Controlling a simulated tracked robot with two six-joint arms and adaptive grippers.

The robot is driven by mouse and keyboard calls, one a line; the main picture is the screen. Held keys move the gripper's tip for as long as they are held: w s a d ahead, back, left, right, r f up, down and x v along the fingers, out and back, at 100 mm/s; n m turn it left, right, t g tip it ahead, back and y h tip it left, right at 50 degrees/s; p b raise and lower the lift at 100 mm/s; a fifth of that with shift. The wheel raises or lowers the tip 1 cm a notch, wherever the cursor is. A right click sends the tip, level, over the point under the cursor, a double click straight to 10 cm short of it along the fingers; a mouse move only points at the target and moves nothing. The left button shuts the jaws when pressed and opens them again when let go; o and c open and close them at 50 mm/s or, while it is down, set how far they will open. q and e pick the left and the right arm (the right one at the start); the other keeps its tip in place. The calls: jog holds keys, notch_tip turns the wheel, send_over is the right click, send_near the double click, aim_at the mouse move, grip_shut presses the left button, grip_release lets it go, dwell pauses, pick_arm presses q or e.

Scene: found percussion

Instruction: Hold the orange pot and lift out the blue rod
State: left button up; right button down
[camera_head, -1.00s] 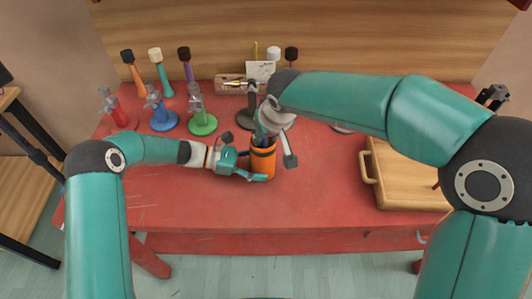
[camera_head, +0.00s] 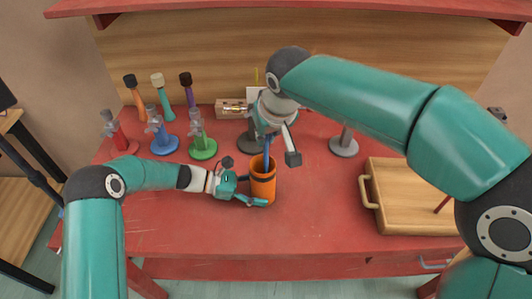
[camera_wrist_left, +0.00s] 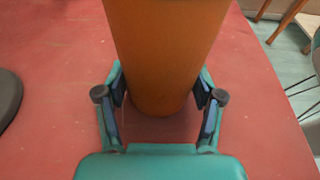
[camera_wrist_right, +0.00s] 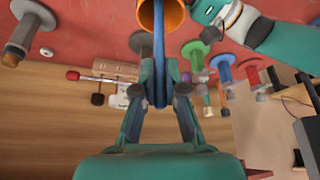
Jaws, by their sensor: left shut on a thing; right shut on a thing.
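The orange pot (camera_head: 263,187) stands upright on the red table, near its middle. It also shows large in the left wrist view (camera_wrist_left: 165,50). My left gripper (camera_head: 256,191) is shut around the lower part of the pot, with one finger on each side (camera_wrist_left: 162,105). The blue rod (camera_head: 267,155) stands nearly upright, with its lower part inside the pot mouth. My right gripper (camera_head: 268,132) is above the pot, shut on the rod's upper part. The right wrist view shows the rod (camera_wrist_right: 159,50) running from the fingers into the pot. Its lower end is hidden.
A wooden tray (camera_head: 400,222) with a handle lies at the right. Red (camera_head: 119,140), blue (camera_head: 164,145) and green (camera_head: 203,149) stands are at the back left. A grey stand (camera_head: 344,146) is behind the pot to the right. The table in front is clear.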

notch_tip(320, 180, up, 10)
jog(key=shift+f, duration=0.1)
pick_arm(q)
jog(key=o, duration=0.9)
jog(key=shift+o, duration=0.2)
